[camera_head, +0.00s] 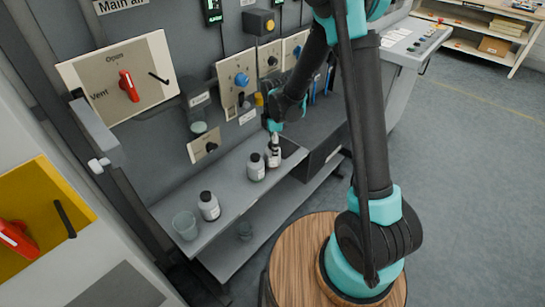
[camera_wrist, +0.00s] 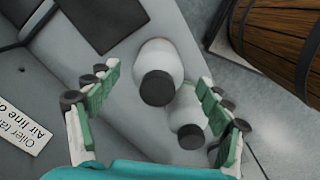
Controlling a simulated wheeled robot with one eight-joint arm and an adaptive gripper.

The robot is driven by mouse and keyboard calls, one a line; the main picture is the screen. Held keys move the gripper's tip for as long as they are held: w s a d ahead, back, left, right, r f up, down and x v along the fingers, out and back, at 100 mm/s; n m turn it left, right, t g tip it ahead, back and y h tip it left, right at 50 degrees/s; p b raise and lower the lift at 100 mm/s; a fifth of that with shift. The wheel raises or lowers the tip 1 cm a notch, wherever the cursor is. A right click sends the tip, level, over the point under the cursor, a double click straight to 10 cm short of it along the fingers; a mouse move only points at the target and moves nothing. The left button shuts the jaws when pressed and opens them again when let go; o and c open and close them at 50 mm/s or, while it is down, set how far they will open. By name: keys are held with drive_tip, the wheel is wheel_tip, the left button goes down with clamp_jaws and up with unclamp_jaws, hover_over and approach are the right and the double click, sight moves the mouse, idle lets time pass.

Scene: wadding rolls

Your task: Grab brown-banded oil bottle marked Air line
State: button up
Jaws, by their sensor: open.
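A small pale bottle with a dark cap (camera_head: 274,160) stands on the grey shelf (camera_head: 235,190), directly below my gripper (camera_head: 273,132). In the wrist view, my gripper (camera_wrist: 158,78) is open, with its green-padded fingers spread. A pale bottle (camera_wrist: 158,55) with a black cap shows between the fingers, apart from both. A second pale bottle (camera_wrist: 187,107) sits beside it, close to the right finger, which covers part of it. Another bottle (camera_head: 256,170) stands just left of the one under my gripper. No bottle label or brown band is clearly readable.
A third bottle (camera_head: 209,208) and a clear cup (camera_head: 185,226) stand further left on the shelf. A wall panel with valves and knobs (camera_head: 236,85) rises close behind. Open floor lies right.

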sight(270, 164)
drive_tip(key=shift+a+f, duration=0.15)
drive_tip(key=shift+f, duration=1.35)
drive_tip(key=shift+a+f, duration=0.15)
drive_tip(key=shift+f, duration=1.3)
drive_tip(key=c, duration=1.6)
drive_tip(key=shift+r, duration=0.15)
